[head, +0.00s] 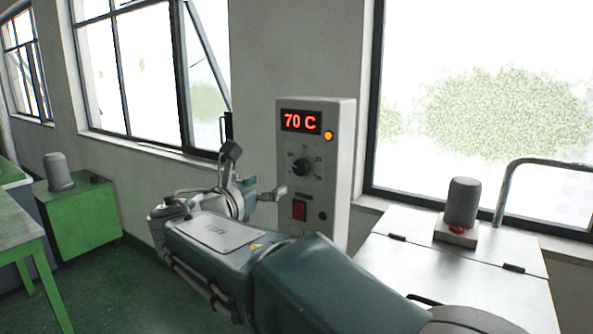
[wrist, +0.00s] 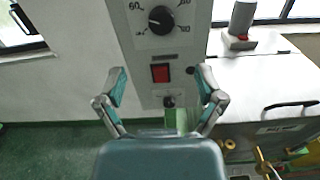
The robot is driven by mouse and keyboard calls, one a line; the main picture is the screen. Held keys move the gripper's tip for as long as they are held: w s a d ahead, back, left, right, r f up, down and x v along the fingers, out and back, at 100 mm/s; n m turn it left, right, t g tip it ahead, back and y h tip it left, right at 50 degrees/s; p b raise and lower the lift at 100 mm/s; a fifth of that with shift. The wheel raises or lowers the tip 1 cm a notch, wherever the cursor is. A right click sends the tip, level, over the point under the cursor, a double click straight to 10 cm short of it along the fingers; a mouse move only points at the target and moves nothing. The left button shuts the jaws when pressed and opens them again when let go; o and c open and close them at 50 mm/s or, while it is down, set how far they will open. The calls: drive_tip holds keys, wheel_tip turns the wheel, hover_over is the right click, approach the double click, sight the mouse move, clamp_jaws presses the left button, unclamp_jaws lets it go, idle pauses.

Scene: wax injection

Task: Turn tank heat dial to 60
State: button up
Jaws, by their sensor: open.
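The heat dial (head: 301,167) is a round black knob on the front of a grey wall-mounted control box (head: 345,150). The red display (head: 301,121) above it reads 70 C. In the wrist view the dial (wrist: 161,20) is near the top edge, with a "60" mark at its upper left. A pale pointer line shows on its left part. My gripper (wrist: 162,83) is open and empty, its two fingers spread below the dial on either side of the red switch. It is apart from the dial. In the head view my arm partly hides the gripper and the box's lower part.
A red rocker switch (wrist: 160,73) and a dark round knob (wrist: 169,101) sit below the dial. An orange lamp (head: 328,135) is beside the display. A white lidded tank (head: 470,260) stands at right. Windows flank the box; a green cabinet (head: 90,218) is at left.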

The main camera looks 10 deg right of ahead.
sight(298, 169)
drive_tip(key=x, duration=1.1)
drive_tip(key=shift+a, duration=0.1)
drive_tip(key=shift+s, duration=0.1)
drive_tip(key=c, duration=1.1)
